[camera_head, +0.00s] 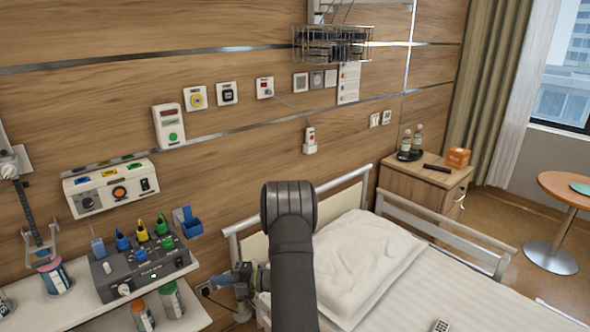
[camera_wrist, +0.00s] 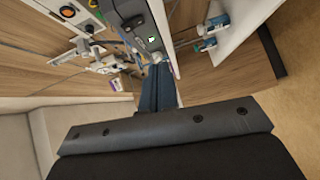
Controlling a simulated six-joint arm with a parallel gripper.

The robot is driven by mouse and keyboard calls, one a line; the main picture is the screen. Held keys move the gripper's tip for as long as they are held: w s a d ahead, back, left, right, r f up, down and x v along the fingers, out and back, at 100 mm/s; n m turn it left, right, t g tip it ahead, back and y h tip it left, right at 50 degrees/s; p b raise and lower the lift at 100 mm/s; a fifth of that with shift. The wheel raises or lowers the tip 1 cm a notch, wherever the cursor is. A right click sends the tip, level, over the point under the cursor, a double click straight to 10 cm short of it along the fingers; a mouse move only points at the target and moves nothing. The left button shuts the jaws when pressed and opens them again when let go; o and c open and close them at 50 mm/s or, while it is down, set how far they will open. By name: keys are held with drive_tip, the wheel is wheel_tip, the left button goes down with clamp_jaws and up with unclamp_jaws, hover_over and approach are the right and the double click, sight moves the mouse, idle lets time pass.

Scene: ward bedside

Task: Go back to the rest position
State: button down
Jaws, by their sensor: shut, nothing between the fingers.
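My arm (camera_head: 292,250) rises in the middle of the head view, in front of the bed's head end. My gripper (camera_wrist: 157,72) shows in the wrist view as two dark blue fingers, close together with nothing held between them. The fingers point toward the wall side, near the edge of a white shelf. In the head view the arm's end is partly hidden behind the upper arm, so the fingertips are hard to make out there. The task names no object.
A white shelf (camera_head: 95,318) at left holds a grey control box (camera_head: 140,272) and several jars. The bed (camera_head: 400,300) with a pillow (camera_head: 365,262) lies right of my arm. A bedside cabinet (camera_head: 425,190) stands behind it. Wall panels and sockets line the wood wall.

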drive_tip(key=a, duration=0.7)
drive_tip(key=d+r, duration=0.2)
drive_tip(key=d, duration=0.4)
drive_tip(key=shift+d+r, duration=0.3)
drive_tip(key=shift+d, duration=0.1)
drive_tip(key=shift+s, duration=0.1)
